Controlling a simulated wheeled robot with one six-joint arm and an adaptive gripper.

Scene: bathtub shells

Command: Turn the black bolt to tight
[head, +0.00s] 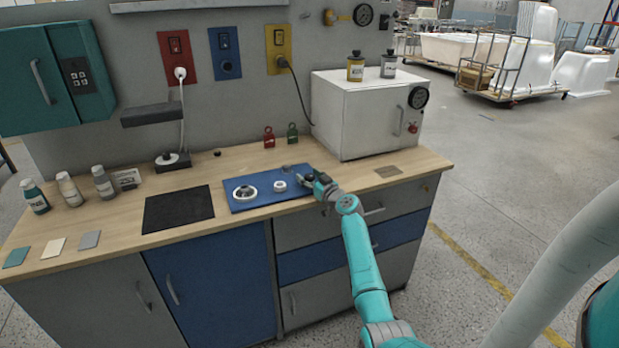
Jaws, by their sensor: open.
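My gripper (309,180) is open at the right end of the blue mat (259,203) on the workbench. I cannot make out the black bolt for certain; a small dark part right at my fingertips is too small and too covered to tell from the gripper. On the mat, a round white piece with a dark centre (245,192) lies at the left. A smaller white ring-like piece (280,186) lies between it and my gripper.
The white cabinet (352,118) stands behind and right of my gripper. Red (269,137) and green (292,133) padlock-like pieces stand behind the mat. A black mat (178,209) and several bottles (69,189) are at the left. A small dark knob (217,153) lies farther back.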

